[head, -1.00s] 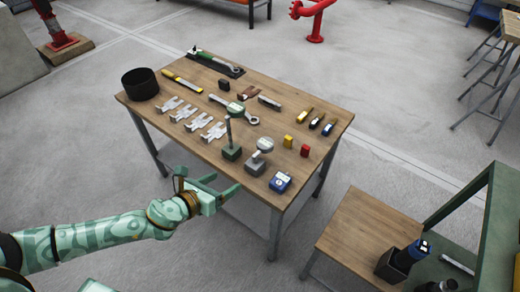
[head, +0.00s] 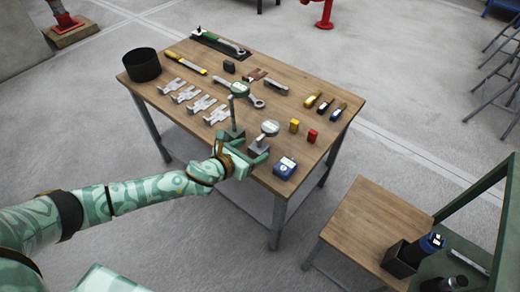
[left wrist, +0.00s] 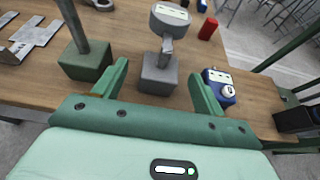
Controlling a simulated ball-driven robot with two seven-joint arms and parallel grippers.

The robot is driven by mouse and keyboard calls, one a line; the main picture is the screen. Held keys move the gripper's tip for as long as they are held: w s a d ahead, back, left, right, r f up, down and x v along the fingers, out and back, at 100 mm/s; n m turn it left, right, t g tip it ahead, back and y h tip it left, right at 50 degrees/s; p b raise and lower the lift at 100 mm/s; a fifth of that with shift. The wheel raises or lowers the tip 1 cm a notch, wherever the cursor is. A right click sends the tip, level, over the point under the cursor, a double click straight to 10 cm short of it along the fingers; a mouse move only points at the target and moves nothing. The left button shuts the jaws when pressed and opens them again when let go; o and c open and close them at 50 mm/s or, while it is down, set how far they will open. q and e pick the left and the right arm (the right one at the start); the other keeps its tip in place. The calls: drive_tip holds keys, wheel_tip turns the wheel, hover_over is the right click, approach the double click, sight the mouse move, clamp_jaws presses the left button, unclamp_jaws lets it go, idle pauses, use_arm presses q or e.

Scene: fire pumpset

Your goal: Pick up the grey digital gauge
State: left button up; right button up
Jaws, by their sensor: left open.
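The grey digital gauge (head: 270,128) stands upright on the wooden table, with a round head on a short stem and a block base. In the left wrist view, the grey gauge (left wrist: 158,78) is beyond and between my fingers, its base near the fingertips. My left gripper (head: 252,151) is open and empty at the table's front edge; its two green fingers also show in the left wrist view (left wrist: 158,70). Contact with the base cannot be told. A green gauge (head: 239,89) on a taller post stands just left of the grey one. My right gripper is out of view.
A blue device (head: 285,168) sits close right of the grey gauge. Red (head: 312,135) and yellow (head: 294,126) blocks lie behind it. Several metal brackets, tools and a black pot (head: 141,65) occupy the table's left and back. A wooden stool (head: 365,225) stands front right.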

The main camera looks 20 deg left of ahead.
sight(257, 147)
use_arm(q)
drive_tip(key=b+x, duration=0.2)
drive_tip(key=x, duration=0.2)
drive_tip(key=shift+d+f, duration=0.1)
drive_tip(key=shift+f, duration=0.2)
drive_tip(key=shift+w, duration=0.25)
drive_tip(key=shift+r, duration=0.2)
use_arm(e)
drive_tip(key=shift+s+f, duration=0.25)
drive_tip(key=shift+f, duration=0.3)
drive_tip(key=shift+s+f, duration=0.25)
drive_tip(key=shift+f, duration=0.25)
use_arm(q)
drive_tip(key=c, duration=1.3)
clamp_jaws()
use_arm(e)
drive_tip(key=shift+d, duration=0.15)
use_arm(q)
drive_tip(key=shift+r, duration=0.15)
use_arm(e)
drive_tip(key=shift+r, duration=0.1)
